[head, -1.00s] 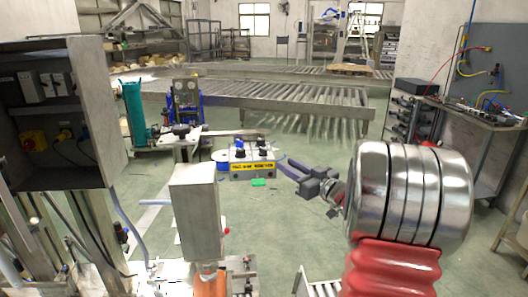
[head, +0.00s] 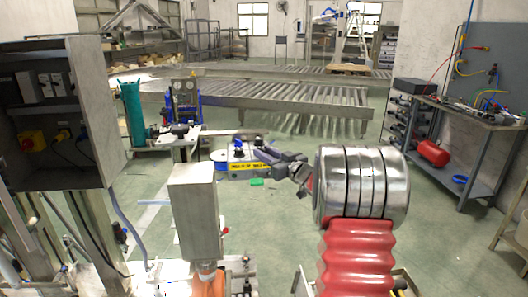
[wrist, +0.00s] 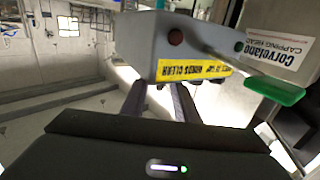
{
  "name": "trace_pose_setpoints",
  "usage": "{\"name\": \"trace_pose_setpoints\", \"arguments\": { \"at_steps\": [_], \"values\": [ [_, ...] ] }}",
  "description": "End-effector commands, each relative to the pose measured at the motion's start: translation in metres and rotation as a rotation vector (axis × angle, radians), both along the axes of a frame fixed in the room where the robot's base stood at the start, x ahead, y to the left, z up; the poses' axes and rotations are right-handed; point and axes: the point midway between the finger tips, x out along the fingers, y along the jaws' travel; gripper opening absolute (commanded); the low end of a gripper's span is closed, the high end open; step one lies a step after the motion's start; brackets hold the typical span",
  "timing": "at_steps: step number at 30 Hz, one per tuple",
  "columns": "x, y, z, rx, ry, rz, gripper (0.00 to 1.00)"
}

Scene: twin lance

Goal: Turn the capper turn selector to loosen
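A grey control box (head: 240,172) with a yellow warning label stands mid-floor in the head view. A blue knob (head: 238,144) stands on its top left; the right part of its top is largely hidden behind my gripper (head: 262,156). In the wrist view the box (wrist: 200,45) fills the upper middle, with a dark red round part (wrist: 175,37) and a dark green one on its face. My gripper's two fingers (wrist: 158,94) are apart with nothing seen between them, close below the label. I cannot tell which knob is the turn selector, nor its setting.
A green-handled lever (wrist: 272,90) juts out in front of the box at the right; its green end also shows in the head view (head: 257,182). A grey upright block (head: 194,212) stands nearer, left of the box. A roller conveyor (head: 290,98) runs behind.

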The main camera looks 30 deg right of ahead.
Motion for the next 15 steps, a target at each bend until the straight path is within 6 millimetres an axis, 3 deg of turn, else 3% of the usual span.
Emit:
{"name": "trace_pose_setpoints", "arguments": {
  "at_steps": [6, 15],
  "values": [
    [0.019, 0.001, 0.000, 0.000, -0.001, 0.000, 0.27],
    [0.020, 0.002, 0.000, 0.000, 0.000, 0.000, 0.27]
  ]
}}
